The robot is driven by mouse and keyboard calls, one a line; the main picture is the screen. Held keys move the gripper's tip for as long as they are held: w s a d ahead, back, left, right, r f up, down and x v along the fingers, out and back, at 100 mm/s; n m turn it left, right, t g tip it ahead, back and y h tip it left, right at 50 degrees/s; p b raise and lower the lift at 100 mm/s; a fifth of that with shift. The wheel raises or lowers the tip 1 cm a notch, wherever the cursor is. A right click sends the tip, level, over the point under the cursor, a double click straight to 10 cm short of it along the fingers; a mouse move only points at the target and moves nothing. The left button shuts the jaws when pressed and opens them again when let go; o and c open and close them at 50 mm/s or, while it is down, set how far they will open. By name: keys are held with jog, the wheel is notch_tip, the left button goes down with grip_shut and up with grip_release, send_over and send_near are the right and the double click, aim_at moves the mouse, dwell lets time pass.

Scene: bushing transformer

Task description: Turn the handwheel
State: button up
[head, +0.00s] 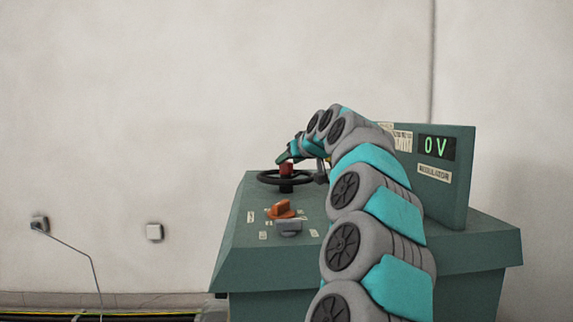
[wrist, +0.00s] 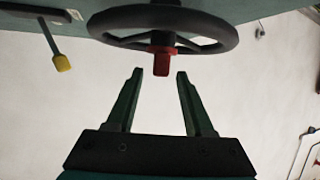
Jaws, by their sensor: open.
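The black handwheel (head: 268,179) lies flat above the sloping top of the green console, with a red knob standing on it (head: 286,170). In the wrist view the handwheel (wrist: 219,37) is at the top and its red knob (wrist: 161,64) points down between the fingertips. My gripper (wrist: 158,74) is open, with its two dark green fingers on either side of the knob and a gap on each side. In the head view my gripper (head: 287,157) is small and partly hidden by my arm, close to the red knob.
The console (head: 262,255) carries an orange knob (head: 281,209), a grey knob (head: 289,227) and an upright panel with a display (head: 436,147) reading 0 V. A yellow-tipped lever (wrist: 62,62) is left of the wheel in the wrist view. A plain wall stands behind.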

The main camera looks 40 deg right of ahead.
aim_at(297, 179)
jog(key=v, duration=0.4)
jog(key=shift+s+a+r, duration=0.15)
jog(key=shift+s, duration=0.2)
